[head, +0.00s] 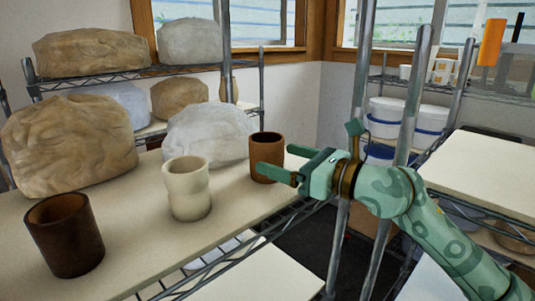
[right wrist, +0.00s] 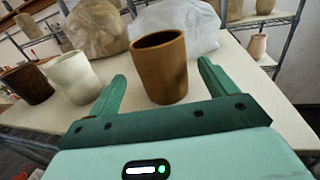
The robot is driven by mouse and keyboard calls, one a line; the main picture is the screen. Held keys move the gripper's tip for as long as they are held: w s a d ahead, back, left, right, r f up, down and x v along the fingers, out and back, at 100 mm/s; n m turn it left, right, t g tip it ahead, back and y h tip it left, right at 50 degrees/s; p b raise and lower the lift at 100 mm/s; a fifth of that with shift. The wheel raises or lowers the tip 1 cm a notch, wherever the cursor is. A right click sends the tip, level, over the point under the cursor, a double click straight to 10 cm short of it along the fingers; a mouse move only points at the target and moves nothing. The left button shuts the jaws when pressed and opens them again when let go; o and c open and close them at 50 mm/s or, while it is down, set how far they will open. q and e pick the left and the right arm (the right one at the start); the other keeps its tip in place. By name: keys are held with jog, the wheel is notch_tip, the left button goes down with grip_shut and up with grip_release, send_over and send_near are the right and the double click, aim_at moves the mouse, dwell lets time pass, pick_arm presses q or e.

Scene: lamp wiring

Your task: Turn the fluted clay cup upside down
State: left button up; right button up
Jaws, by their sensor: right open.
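An orange-brown clay cup (head: 264,147) stands upright, mouth up, near the right end of the pale shelf board. It also shows in the right wrist view (right wrist: 160,72). I cannot make out fluting on it. My right gripper (head: 272,160) reaches in from the right, open and empty. Its near finger covers part of the cup's lower side in the head view. In the right wrist view the cup appears between the fingers; I cannot tell how far it is inside them. My left gripper is not in view.
A cream waisted cup (head: 188,190) and a dark brown cup (head: 66,237) stand upright to the left on the same board (head: 130,205). Clay lumps (head: 70,145) and a bagged grey lump (head: 210,135) sit behind. A metal shelf post (head: 402,120) stands behind my right arm.

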aim_at(281, 157)
jog(key=x, duration=0.3)
jog(key=shift+r+p, duration=0.15)
jog(key=shift+p, duration=0.15)
jog(key=shift+w+a, duration=0.15)
jog(key=shift+w, duration=0.1)
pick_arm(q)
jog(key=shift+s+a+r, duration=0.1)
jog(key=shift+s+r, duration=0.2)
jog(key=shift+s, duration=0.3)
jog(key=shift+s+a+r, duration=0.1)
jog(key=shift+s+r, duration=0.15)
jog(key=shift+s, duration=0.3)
pick_arm(e)
jog(key=shift+f, duration=0.2)
jog(key=shift+s, duration=0.15)
jog(key=c, duration=1.2)
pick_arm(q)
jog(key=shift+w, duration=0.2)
pick_arm(e)
jog(key=shift+r, duration=0.1)
